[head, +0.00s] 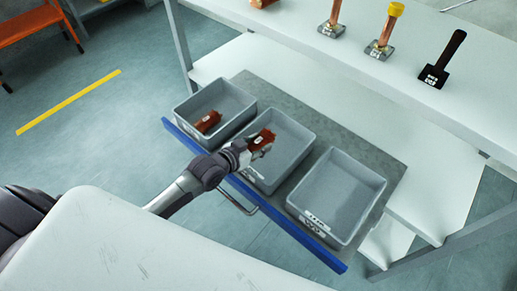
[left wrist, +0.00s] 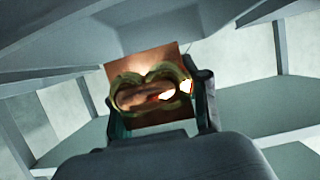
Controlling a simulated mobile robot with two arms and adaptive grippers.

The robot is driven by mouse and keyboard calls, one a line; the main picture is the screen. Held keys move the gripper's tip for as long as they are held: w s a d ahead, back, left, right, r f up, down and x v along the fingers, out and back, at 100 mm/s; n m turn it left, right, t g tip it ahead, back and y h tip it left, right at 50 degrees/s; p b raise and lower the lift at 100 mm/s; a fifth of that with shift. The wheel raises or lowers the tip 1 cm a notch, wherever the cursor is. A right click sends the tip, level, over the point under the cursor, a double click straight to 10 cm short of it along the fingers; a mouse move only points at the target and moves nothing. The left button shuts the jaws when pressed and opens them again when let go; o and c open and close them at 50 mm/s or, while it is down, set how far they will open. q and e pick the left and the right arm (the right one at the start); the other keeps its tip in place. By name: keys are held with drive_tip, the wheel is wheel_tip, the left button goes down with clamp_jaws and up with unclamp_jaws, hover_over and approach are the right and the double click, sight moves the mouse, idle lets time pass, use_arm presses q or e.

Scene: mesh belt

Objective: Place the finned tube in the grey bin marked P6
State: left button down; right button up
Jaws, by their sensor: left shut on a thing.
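My left gripper (head: 250,150) is shut on the finned tube (head: 262,139), a reddish-brown piece with a small white label. It is held above the middle grey bin (head: 296,142). In the left wrist view the tube (left wrist: 148,60) is coppery, with a yellowish two-lobed end, between the fingers of the left gripper (left wrist: 160,100). The gap between tube and bin floor is hard to judge. The left grey bin (head: 238,94) holds another reddish-brown piece (head: 208,121). The right grey bin (head: 362,180) is empty. The bin labels are too small to read. My right gripper is not in view.
The bins stand on a grey pull-out shelf (head: 372,134) with a blue front edge (head: 322,253) and a metal handle. Above and behind is a white shelf (head: 455,95) bearing upright copper pieces (head: 330,22) and a black-handled piece (head: 442,62). An orange stool (head: 30,24) stands far left.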

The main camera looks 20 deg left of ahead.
use_arm(q)
drive_tip(key=shift+f, duration=1.4)
drive_tip(key=shift+f, duration=0.2)
drive_tip(key=c, duration=0.6)
unclamp_jaws()
drive_tip(key=shift+f, duration=0.1)
drive_tip(key=shift+r, duration=0.25)
drive_tip(key=v, duration=1.2)
